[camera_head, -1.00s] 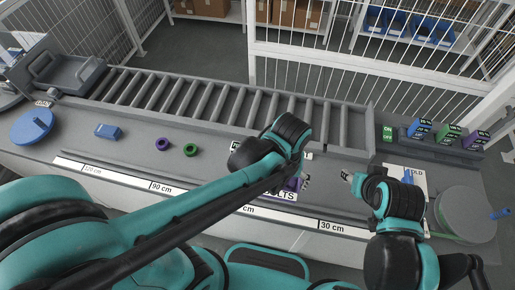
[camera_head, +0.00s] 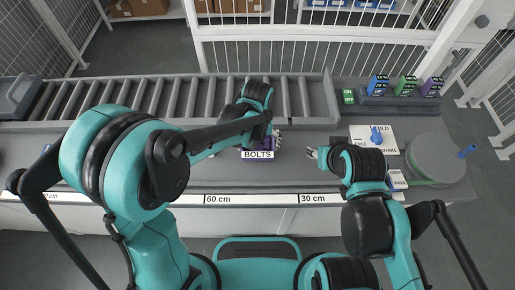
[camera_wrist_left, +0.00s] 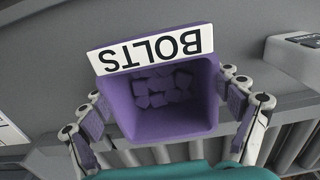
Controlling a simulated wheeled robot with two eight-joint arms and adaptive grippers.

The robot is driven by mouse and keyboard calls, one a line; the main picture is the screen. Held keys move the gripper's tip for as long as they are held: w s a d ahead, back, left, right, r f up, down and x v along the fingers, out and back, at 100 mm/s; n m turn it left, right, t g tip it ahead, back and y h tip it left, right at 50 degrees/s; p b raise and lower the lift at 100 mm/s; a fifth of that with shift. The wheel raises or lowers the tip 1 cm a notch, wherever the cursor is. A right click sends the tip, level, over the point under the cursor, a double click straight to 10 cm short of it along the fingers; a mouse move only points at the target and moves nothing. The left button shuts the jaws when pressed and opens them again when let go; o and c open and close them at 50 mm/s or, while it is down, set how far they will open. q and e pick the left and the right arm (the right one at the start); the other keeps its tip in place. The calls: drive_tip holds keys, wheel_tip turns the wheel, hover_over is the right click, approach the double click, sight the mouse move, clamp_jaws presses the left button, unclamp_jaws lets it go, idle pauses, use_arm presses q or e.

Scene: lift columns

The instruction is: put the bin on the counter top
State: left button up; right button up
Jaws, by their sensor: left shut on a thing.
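The purple bin (camera_head: 260,146) with the white "BOLTS" label is at the middle of the grey counter top (camera_head: 218,170) in the head view. In the left wrist view the bin (camera_wrist_left: 175,122) fills the middle, and several purple pieces lie inside it. My left gripper (camera_head: 272,134) is at the bin and partly hides it in the head view. Its fingers (camera_wrist_left: 162,100) are shut on the bin's two sides. I cannot tell whether the bin rests on the counter or hangs just above it. My right gripper (camera_head: 313,153) is to the right of the bin, apart from it; its opening is unclear.
A roller conveyor (camera_head: 180,100) runs along the back of the counter. At the right are a white card with a blue lever (camera_head: 376,135), a round grey turntable (camera_head: 436,158) and several coloured blocks (camera_head: 405,86). A white mesh fence (camera_head: 310,55) stands behind.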

use_arm(q)
drive_tip(key=shift+f, duration=0.6)
drive_tip(key=shift+f, duration=0.1)
drive_tip(key=o, duration=1.1)
drive_tip(key=shift+c, duration=0.2)
